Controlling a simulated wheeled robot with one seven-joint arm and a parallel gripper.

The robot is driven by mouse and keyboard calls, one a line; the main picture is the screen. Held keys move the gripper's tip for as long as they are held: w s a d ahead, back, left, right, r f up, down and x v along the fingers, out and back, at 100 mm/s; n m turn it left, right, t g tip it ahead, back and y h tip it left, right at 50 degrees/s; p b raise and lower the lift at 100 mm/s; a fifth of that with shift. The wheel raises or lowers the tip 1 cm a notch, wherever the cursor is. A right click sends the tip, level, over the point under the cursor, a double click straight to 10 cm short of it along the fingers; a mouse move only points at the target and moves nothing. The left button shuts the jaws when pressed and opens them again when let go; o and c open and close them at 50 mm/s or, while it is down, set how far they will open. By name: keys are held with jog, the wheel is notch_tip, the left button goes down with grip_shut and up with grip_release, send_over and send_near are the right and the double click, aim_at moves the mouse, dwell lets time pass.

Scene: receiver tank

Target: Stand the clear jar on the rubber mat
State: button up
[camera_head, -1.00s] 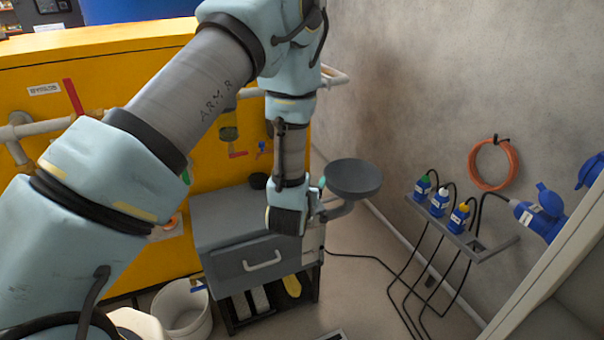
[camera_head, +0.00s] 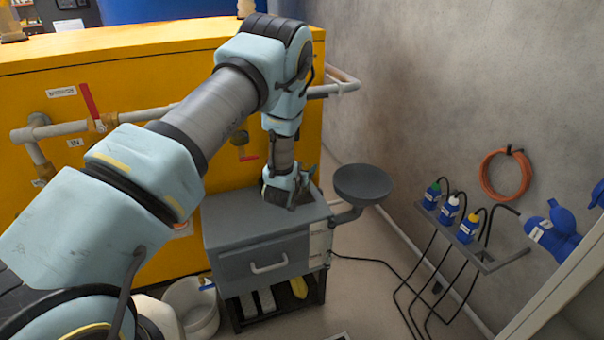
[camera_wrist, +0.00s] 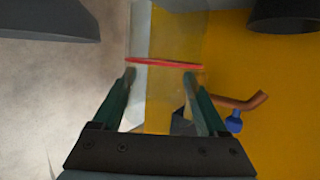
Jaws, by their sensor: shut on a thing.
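The clear jar (camera_wrist: 165,64) shows in the wrist view as a see-through shape with a red ring, between my two fingers. My gripper (camera_wrist: 158,76) is shut on it. In the head view my gripper (camera_head: 287,192) is over the right part of the grey cabinet top (camera_head: 228,212). The jar is hidden there behind my wrist and gripper. I cannot tell how far it is above the top.
A dark round bowl (camera_head: 362,183) on a bracket stands just right of the cabinet. The yellow tank (camera_head: 60,120) with a pipe and red-handled valve (camera_head: 91,102) is behind. A white bucket (camera_head: 191,308) is on the floor at the left. Bottles (camera_head: 467,226) sit on a wall rack.

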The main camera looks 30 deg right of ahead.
notch_tip(320, 180, down, 2)
jog(key=shift+w+f, duration=0.1)
jog(key=shift+f, duration=0.15)
jog(key=shift+w+f, duration=0.2)
jog(key=shift+w, duration=0.05)
jog(key=shift+f, duration=0.15)
jog(key=o, duration=1.5)
